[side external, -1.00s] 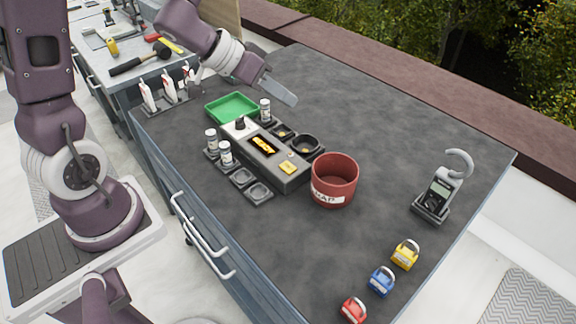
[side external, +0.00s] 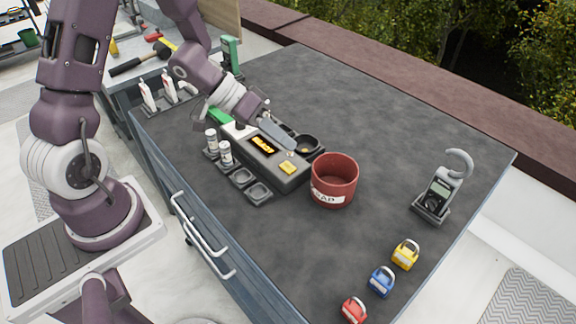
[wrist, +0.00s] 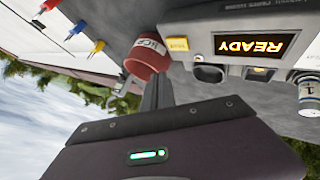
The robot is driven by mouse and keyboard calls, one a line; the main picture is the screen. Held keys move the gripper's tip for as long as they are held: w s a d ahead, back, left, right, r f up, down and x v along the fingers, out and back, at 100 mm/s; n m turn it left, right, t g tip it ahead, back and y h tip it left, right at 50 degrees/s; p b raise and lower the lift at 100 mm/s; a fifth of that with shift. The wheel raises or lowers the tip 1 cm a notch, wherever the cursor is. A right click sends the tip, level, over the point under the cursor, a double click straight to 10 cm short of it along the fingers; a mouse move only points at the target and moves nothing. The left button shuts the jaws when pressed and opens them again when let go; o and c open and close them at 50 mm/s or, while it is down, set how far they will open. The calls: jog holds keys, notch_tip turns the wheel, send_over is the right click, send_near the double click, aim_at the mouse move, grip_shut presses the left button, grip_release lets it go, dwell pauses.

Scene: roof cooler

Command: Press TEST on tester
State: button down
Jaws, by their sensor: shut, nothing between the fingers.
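The tester (side external: 262,165) is a grey box on the dark bench top. Its lit display (side external: 262,144) reads READY, upside down in the wrist view (wrist: 255,45). A yellow square button (side external: 287,168) sits near its right end and also shows in the wrist view (wrist: 178,44); its lettering is too small to read. My gripper (side external: 293,147) is shut and empty, with its tips above the tester's rear right side, apart from the yellow button. In the wrist view its shut fingers (wrist: 158,92) point toward the tester. The arm hides part of the tester's back.
A red bin (side external: 333,185) stands just right of the tester. A green tray (side external: 219,116) is mostly hidden by the arm. A clamp meter (side external: 437,195) and padlocks (side external: 381,282) stand at the right.

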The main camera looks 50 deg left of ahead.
aim_at(283, 166)
jog(key=shift+f, duration=1.9)
dwell(0.5)
jog(key=shift+f, duration=0.4)
jog(key=shift+f, duration=0.4)
dwell(0.4)
jog(key=shift+r, duration=0.8)
jog(key=shift+r, duration=0.1)
jog(key=shift+r, duration=2.45)
